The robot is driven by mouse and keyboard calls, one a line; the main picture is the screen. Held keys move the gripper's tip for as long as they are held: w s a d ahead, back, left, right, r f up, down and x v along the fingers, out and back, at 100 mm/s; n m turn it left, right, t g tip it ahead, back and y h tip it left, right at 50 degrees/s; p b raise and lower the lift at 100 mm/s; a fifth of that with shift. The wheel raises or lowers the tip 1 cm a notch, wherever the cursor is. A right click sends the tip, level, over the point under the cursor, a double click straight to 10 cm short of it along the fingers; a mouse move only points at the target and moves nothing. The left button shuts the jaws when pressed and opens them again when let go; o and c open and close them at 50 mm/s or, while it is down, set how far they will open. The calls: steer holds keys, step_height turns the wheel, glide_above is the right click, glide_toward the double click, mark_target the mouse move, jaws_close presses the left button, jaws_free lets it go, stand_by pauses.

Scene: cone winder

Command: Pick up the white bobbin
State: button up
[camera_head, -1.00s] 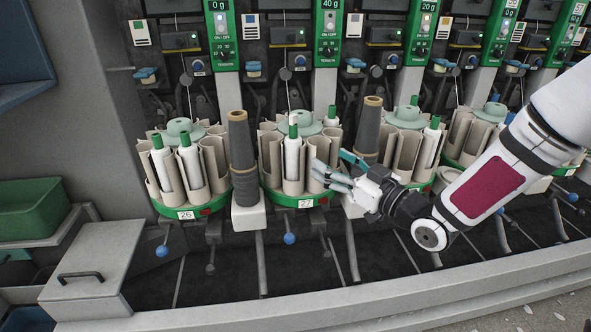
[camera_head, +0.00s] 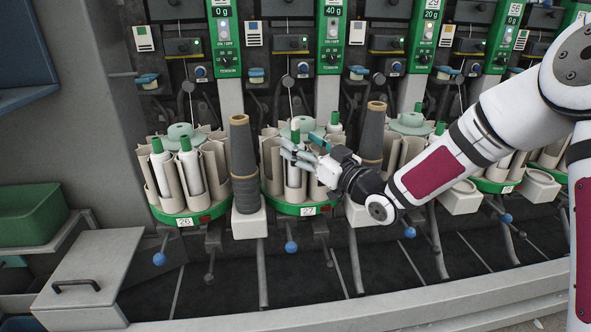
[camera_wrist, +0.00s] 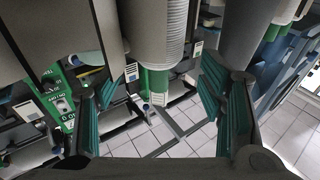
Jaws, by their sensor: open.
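A white bobbin (camera_head: 294,177) with a green tip stands upright in the beige holder of magazine 27 (camera_head: 284,207). My gripper (camera_head: 298,144) is at its upper part, coming in from the right, and partly hides its top. In the wrist view the gripper (camera_wrist: 152,97) is open with its teal fingers spread wide. A pale ribbed cylinder (camera_wrist: 165,35) with a green end lies between and beyond the fingers; it seems to be the bobbin. Whether a finger touches it cannot be told.
Dark grey cones (camera_head: 243,160) stand on either side of the magazine, the right one (camera_head: 372,135) close to my gripper. Magazine 26 (camera_head: 186,217) at left holds more white bobbins. Green tension panels (camera_head: 222,45) rise behind. A green bin (camera_head: 30,212) sits at far left.

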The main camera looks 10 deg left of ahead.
steer(key=shift+x, duration=1.45)
steer(key=shift+d, duration=0.1)
steer(key=shift+c, duration=0.5)
